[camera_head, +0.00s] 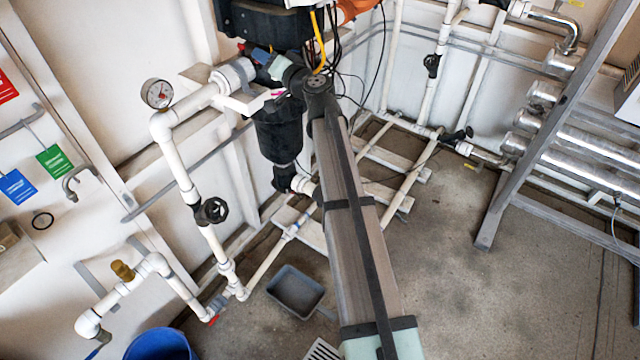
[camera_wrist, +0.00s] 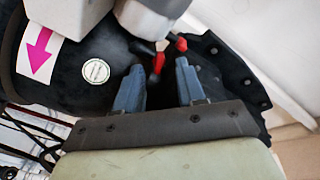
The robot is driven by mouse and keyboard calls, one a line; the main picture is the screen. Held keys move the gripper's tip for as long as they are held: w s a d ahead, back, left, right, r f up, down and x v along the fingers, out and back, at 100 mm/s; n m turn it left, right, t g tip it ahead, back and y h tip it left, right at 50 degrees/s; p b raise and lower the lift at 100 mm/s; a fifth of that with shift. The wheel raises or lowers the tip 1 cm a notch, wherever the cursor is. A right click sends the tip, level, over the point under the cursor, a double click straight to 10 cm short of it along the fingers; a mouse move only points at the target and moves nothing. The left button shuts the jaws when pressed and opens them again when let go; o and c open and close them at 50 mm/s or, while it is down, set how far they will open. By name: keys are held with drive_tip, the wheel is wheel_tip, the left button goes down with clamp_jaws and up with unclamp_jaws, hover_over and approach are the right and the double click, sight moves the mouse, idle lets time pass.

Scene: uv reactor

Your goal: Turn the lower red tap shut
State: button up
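My gripper (camera_wrist: 159,68) is open, its two blue-grey fingers apart. Two small red-tipped handles show in the wrist view: a nearer red one (camera_wrist: 158,63) appears between the fingertips, and another red tip (camera_wrist: 181,44) is just beyond the right finger. I cannot tell whether a finger touches either one, or which is the lower tap. In the head view my gripper (camera_head: 262,56) is at the black housing's upper pipe, and the handles there are hidden or too small to tell. A separate red tap handle (camera_head: 212,319) is on the low white pipe near the floor.
The black housing (camera_head: 278,130) hangs below the gripper. A pressure gauge (camera_head: 158,93) and white pipes stand to the left. Cables (camera_head: 345,90) hang close behind my arm. A grey tub (camera_head: 296,290) and blue bucket (camera_head: 160,345) are on the floor.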

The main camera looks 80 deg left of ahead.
drive_tip(key=n, duration=0.8)
drive_tip(key=d+n, duration=0.1)
drive_tip(key=n, duration=0.3)
drive_tip(key=shift+s+r, duration=0.1)
drive_tip(key=shift+s, duration=0.2)
drive_tip(key=v, duration=1.4)
drive_tip(key=w+d+f+m+t+h, duration=0.1)
drive_tip(key=d+f+m+h, duration=0.3)
drive_tip(key=f, duration=0.7)
drive_tip(key=w+d+f+m+t+h, duration=0.1)
drive_tip(key=d+f+m+t+h, duration=0.1)
drive_tip(key=d+f+m+h, duration=0.2)
drive_tip(key=d+f+m, duration=0.1)
drive_tip(key=d+f, duration=0.2)
drive_tip(key=f, duration=0.4)
drive_tip(key=shift+w+d+m+t, duration=0.25)
drive_tip(key=shift+m+t, duration=0.05)
drive_tip(key=shift+t, duration=0.1)
